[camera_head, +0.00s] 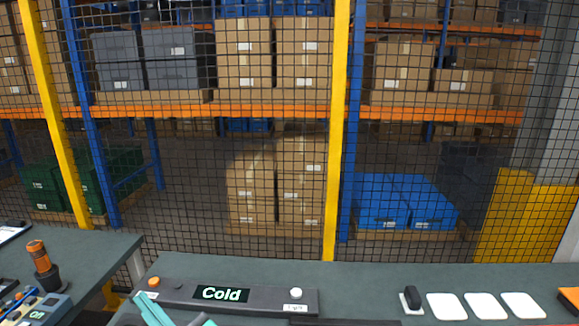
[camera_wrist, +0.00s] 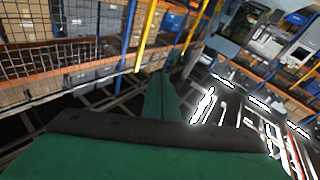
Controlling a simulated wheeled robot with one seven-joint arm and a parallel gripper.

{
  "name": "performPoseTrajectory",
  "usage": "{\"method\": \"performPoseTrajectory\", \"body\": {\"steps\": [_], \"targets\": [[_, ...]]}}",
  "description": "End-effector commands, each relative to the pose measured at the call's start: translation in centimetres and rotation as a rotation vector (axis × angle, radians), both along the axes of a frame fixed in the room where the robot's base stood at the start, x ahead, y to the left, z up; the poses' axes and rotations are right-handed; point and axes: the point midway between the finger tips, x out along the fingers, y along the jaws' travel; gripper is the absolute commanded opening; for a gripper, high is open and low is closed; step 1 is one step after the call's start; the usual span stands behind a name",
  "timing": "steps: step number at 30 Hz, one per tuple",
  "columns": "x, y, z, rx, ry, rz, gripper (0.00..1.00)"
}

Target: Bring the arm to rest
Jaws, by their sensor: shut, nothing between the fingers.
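My gripper (camera_wrist: 160,88) shows in the wrist view as a narrow green form reaching out beyond a dark bar and a broad green body. Its fingers are together and nothing shows between them. The wrist view is tilted, and the gripper points towards the mesh fence and racks, with no object seen at its tip. In the head view, teal pieces (camera_head: 155,311) stick up at the bottom edge in front of the grey panel; I cannot tell whether they are part of my arm or a tool.
A side bench at left holds an orange-topped joystick (camera_head: 40,258). Behind stands a mesh fence with yellow posts (camera_head: 337,130), then racks of boxes.

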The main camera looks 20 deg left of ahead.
Motion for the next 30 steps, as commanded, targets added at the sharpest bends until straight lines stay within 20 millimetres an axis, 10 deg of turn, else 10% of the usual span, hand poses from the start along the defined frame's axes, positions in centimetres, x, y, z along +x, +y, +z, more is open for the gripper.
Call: {"method": "performPoseTrajectory", "body": {"steps": [16, 30], "targets": [[4.5, -12.6, -11.1, 0.276, 0.359, -0.496, 0.0], [-1.8, -25.0, -23.6, 0.27, 0.523, -0.906, 0.0]]}}
